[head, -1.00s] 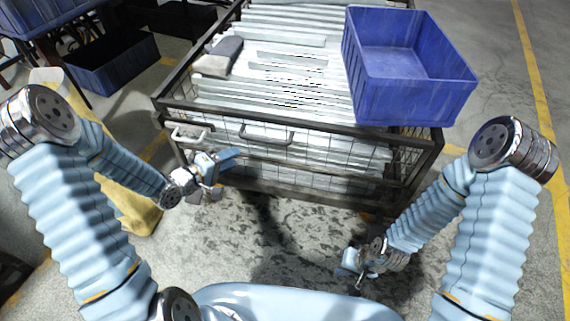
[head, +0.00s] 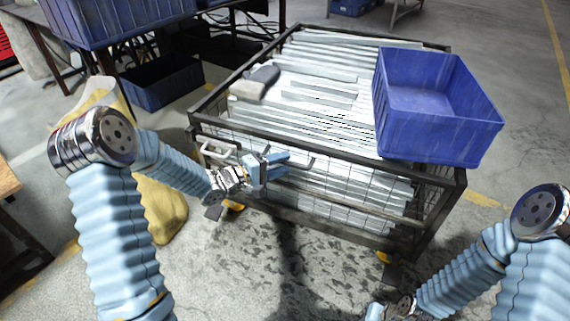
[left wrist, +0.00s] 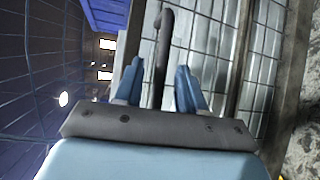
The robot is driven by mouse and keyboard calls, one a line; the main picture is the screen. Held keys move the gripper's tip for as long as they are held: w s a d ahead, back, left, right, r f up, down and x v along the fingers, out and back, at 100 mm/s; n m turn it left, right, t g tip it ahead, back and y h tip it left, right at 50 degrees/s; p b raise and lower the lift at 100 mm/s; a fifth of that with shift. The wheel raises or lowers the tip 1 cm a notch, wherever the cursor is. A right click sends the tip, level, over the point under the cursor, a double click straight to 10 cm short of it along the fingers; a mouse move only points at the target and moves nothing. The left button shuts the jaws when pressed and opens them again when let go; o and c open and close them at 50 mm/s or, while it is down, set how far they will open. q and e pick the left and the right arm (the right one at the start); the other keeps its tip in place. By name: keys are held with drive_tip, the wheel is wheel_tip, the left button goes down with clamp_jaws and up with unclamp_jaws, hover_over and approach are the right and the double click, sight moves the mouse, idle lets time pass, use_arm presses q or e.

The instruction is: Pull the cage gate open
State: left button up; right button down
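The cage gate (head: 345,193) is the wire-mesh front side of a dark-framed cage, and it looks closed. A dark bar handle (head: 306,164) sits near its top edge, partly hidden behind my left gripper (head: 287,162). In the left wrist view the handle (left wrist: 163,45) runs lengthwise between the two blue fingers of my left gripper (left wrist: 158,85). The fingers stand apart, with gaps to the bar on both sides. My right gripper (head: 376,311) is at the bottom edge of the head view, away from the cage, with its fingertips cut off.
Galvanized brackets (head: 325,73) fill the cage. A blue crate (head: 435,135) stands on its right side and a grey block (head: 258,84) lies at the left. A pale handle (head: 216,151) is at the front left corner. A yellow sack (head: 158,205) stands left; the floor in front is clear.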

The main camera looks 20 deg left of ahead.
use_arm(q)
drive_tip(key=shift+x, duration=0.8)
clamp_jaws()
